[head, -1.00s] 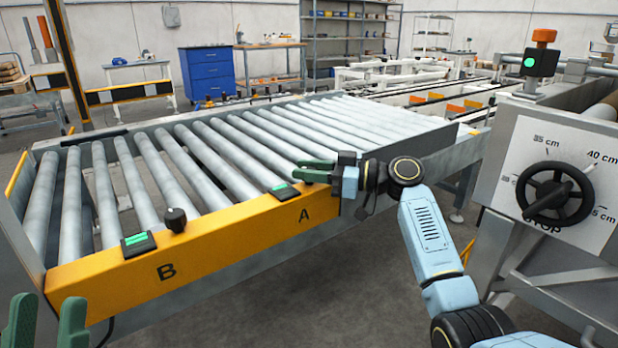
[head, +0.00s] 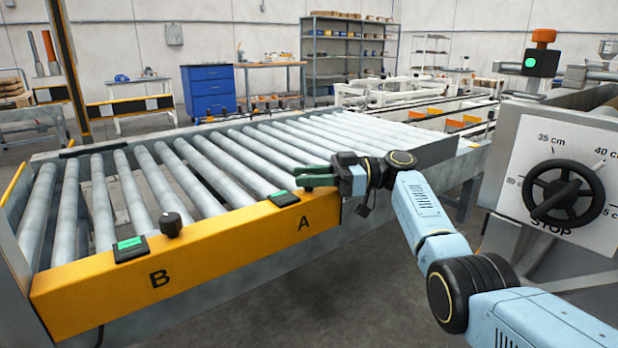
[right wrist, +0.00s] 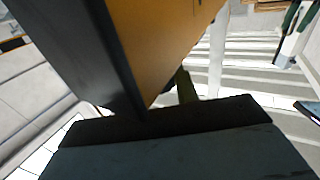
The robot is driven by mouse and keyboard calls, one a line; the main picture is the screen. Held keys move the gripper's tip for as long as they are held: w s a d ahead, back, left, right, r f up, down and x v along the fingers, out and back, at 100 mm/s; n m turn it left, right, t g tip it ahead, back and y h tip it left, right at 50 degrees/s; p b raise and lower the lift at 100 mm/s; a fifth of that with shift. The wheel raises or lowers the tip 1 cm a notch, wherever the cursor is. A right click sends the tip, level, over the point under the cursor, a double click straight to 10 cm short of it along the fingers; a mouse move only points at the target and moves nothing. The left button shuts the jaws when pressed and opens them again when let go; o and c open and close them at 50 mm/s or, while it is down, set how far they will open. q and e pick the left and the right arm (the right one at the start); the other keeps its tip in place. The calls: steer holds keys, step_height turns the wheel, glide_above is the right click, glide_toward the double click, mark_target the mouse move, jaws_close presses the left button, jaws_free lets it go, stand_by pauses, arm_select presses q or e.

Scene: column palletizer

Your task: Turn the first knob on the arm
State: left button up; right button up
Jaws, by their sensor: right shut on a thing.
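The orange rail (head: 200,248) runs along the front of the roller conveyor and bears the letters B and A. A black knob (head: 171,224) stands on the rail beside the B button (head: 131,248). My right gripper (head: 304,176) is at the A end, its green fingers pointing left over the rail just beyond the A button (head: 279,197). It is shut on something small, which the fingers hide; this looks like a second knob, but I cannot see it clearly. In the right wrist view an orange panel (right wrist: 165,40) fills the upper middle. My left gripper is out of the head view.
A grey machine at the right carries a black handwheel (head: 563,197) on a white centimetre dial. A post with a green light and orange top (head: 541,62) stands above it. Rollers (head: 190,175) lie behind the rail. Grey floor is clear in front.

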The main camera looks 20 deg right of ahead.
steer(key=shift+g, duration=0.4)
steer(key=o, duration=0.9)
steer(key=shift+o, duration=0.2)
steer(key=d, duration=0.7)
steer(key=shift+s+d, duration=0.2)
steer(key=shift+s, duration=0.25)
